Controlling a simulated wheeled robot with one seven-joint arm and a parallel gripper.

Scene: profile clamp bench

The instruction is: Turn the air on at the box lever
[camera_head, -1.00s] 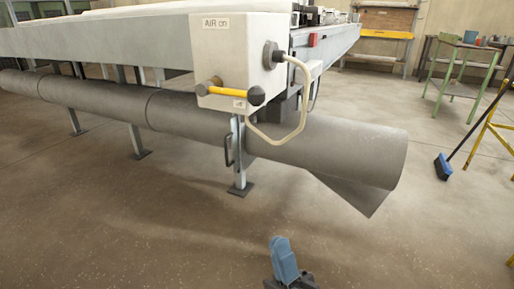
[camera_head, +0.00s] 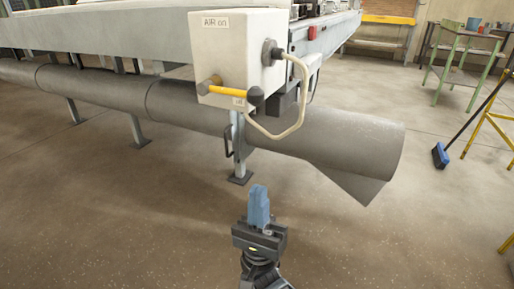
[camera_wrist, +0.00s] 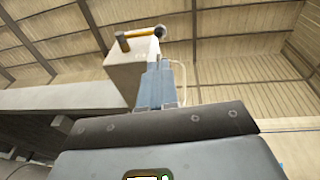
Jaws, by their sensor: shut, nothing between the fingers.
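The white control box (camera_head: 234,45) is fixed at the near end of the long bench, with an "AIR on" label (camera_head: 216,22) near its top. Its yellow lever (camera_head: 228,93) lies about horizontal across the lower front, from a brass pivot at the left to a dark knob (camera_head: 256,96) at the right. In the wrist view the box (camera_wrist: 131,75) and lever (camera_wrist: 138,33) show beyond the fingers. My gripper (camera_head: 259,190) has blue fingers, shut and empty. It stands below the box in the picture, apart from the lever. The fingers also show in the wrist view (camera_wrist: 160,68).
A cream hose (camera_head: 301,105) loops from the box's right side. A thick grey pipe (camera_head: 345,140) runs under the bench. A bench leg (camera_head: 238,160) stands below the box. A green table (camera_head: 466,50) and blue broom (camera_head: 441,156) are at the right. The near floor is open.

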